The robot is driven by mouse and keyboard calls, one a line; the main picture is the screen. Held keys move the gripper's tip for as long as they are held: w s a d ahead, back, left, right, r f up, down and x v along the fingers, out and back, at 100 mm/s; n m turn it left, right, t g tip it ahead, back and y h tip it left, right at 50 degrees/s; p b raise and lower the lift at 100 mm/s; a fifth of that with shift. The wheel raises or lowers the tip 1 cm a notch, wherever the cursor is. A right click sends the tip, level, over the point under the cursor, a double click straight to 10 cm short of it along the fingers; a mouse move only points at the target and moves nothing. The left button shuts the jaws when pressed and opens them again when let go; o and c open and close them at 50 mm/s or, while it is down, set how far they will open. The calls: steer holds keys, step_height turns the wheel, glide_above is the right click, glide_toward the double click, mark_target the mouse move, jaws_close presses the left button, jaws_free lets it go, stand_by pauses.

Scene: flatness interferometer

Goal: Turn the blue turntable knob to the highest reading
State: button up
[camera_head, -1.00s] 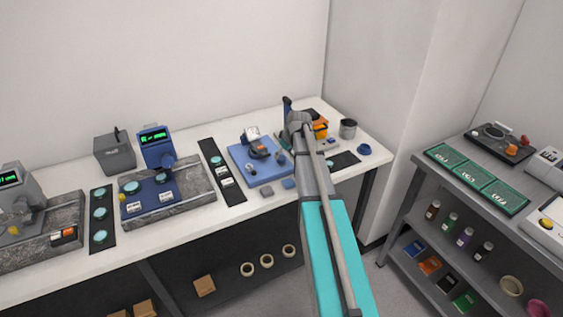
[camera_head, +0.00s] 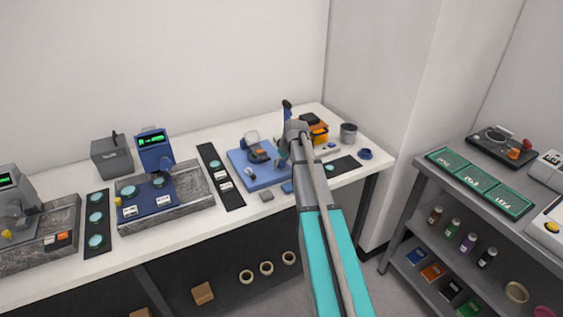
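A blue gauge with a lit green display (camera_head: 153,140) stands at the back of a grey granite block (camera_head: 203,188) on the bench; its reading is too small to make out. A blue turntable plate (camera_head: 150,202) with a round teal disc and white labels lies on the block. A small yellow knob (camera_head: 118,201) shows at its left edge; I cannot make out a blue knob. My arm reaches up from the lower middle to the right part of the bench. My gripper is hidden behind the arm's end, so I cannot tell whether it touches anything.
A blue mat (camera_head: 262,179) with small tools lies left of my arm. A grey gauge station (camera_head: 42,240) stands at far left. Dark strips (camera_head: 233,197) with discs and labels flank the granite block. A metal cup (camera_head: 348,133) stands at right. A grey shelf (camera_head: 410,211) stands further right.

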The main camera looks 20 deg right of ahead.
steer(key=c, duration=0.7)
steer(key=shift+c, duration=0.2)
steer(key=shift+m, duration=0.4)
steer(key=m+h, duration=0.1)
steer(key=m, duration=0.3)
steer(key=shift+a+h, duration=0.1)
steer(key=shift+h, duration=0.3)
steer(key=m+h, duration=0.1)
steer(key=m, duration=0.4)
steer(key=shift+h, duration=0.4)
steer(key=shift+g, duration=0.3)
steer(key=o, duration=1.2)
steer(key=shift+c, duration=0.2)
